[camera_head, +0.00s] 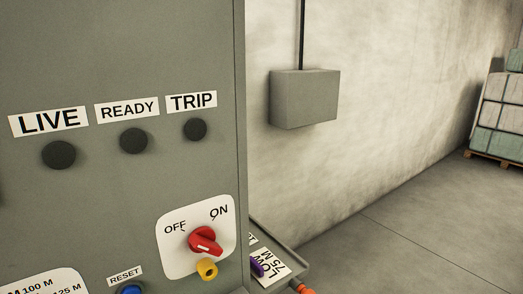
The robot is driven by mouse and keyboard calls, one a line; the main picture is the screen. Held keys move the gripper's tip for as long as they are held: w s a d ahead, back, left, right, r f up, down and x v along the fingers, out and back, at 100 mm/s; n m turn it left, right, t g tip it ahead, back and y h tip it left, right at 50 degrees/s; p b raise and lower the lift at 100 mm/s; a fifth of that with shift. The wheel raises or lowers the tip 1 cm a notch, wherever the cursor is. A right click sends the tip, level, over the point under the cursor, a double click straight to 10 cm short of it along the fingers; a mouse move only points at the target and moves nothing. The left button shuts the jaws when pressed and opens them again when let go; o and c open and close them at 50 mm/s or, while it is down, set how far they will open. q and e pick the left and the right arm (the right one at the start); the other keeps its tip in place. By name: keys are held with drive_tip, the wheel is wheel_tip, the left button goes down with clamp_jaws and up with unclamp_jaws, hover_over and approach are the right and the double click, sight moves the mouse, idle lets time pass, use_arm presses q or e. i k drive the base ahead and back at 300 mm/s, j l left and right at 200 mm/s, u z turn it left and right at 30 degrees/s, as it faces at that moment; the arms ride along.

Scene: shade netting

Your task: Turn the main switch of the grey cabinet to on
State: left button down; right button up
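The grey cabinet (80,200) fills the left of the head view, close to me. Its main switch is a red rotary knob (204,240) on a white plate (177,259) marked OFF and ON. The knob's pale marker is at its lower right; I cannot tell which label it is set to. A yellow part (207,269) sits just below the knob. The lamps under LIVE (58,155), READY (133,140) and TRIP (195,129) all look dark. Neither of my grippers is in view.
A blue RESET button (131,290) and part of another label plate are at the bottom edge. A tray-like ledge (285,257) with a purple item sticks out right of the cabinet. A grey wall box (304,98) hangs behind. The floor at right is clear up to stacked pallet goods (497,115).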

sight(202, 240)
drive_tip(key=k+j+u, duration=0.15)
drive_tip(key=u, duration=0.25)
drive_tip(key=j+u, duration=0.35)
drive_tip(key=k+l, duration=0.05)
